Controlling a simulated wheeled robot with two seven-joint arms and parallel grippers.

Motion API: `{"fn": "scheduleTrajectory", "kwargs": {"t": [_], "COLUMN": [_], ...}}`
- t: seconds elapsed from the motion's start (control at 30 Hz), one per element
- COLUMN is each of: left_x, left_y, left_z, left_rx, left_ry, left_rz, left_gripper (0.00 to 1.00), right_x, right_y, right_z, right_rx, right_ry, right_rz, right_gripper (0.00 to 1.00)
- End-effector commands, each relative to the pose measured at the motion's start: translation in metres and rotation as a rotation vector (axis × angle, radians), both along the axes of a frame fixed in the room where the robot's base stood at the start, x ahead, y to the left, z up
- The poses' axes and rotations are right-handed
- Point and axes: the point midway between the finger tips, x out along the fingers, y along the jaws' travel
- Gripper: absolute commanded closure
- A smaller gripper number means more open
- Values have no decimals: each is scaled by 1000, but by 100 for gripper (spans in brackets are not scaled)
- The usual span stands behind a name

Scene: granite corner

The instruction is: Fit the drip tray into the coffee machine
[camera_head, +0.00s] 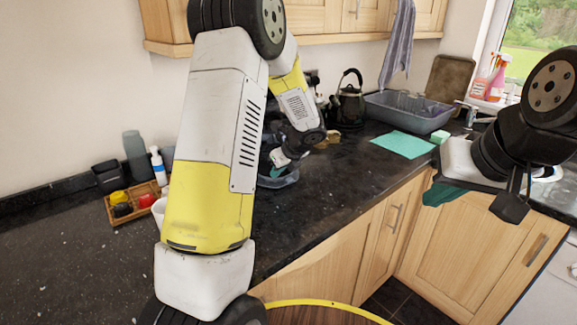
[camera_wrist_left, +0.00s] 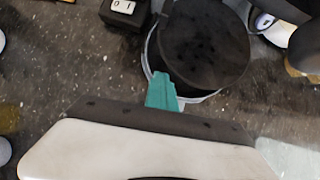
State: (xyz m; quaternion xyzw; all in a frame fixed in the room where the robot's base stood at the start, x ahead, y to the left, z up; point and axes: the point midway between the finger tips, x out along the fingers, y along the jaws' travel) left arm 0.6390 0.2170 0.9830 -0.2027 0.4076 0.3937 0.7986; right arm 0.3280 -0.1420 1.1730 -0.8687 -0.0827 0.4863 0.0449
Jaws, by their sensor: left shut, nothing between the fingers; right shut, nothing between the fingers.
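In the left wrist view, a dark round disc with small holes (camera_wrist_left: 205,42), possibly the drip tray, overlaps a pale round rim (camera_wrist_left: 193,98). My left gripper (camera_wrist_left: 162,78) is shut and empty, its teal fingertips at the disc's lower left edge. I cannot tell whether they touch it. In the head view the left gripper (camera_head: 277,158) is low over the counter, just above a translucent tub (camera_head: 282,181). My left arm hides much of that area, and I cannot clearly make out the coffee machine. My right gripper (camera_head: 443,193) is shut and empty in front of the right counter edge.
A wooden tray (camera_head: 118,217) with coloured items, a white bottle (camera_head: 158,168) and a grey canister (camera_head: 135,155) stand at the left. A black kettle (camera_head: 349,100), grey basin (camera_head: 410,112) and green cloth (camera_head: 402,144) lie further right. The front left counter is clear.

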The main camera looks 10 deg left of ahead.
Motion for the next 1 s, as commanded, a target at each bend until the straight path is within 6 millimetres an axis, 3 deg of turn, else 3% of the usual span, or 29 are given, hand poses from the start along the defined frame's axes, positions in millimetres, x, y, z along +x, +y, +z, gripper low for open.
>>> {"fn": "scheduleTrajectory", "kwargs": {"t": [0.3,0.57,0.73,1.0], "left_x": [-5,-5,-14,-50], "left_y": [-7,-8,-25,-72], "left_z": [-4,11,11,11], "left_rx": [-5,-4,-5,-3], "left_ry": [9,8,12,11], "left_rz": [-4,-3,-8,-8], "left_gripper": [100,100,100,100], "right_x": [0,0,0,0], "right_y": [0,0,0,0], "right_z": [0,0,0,0], "right_rx": [0,0,0,0], "right_ry": [0,0,0,0], "right_rz": [0,0,0,0], "right_gripper": [100,100,100,100]}}
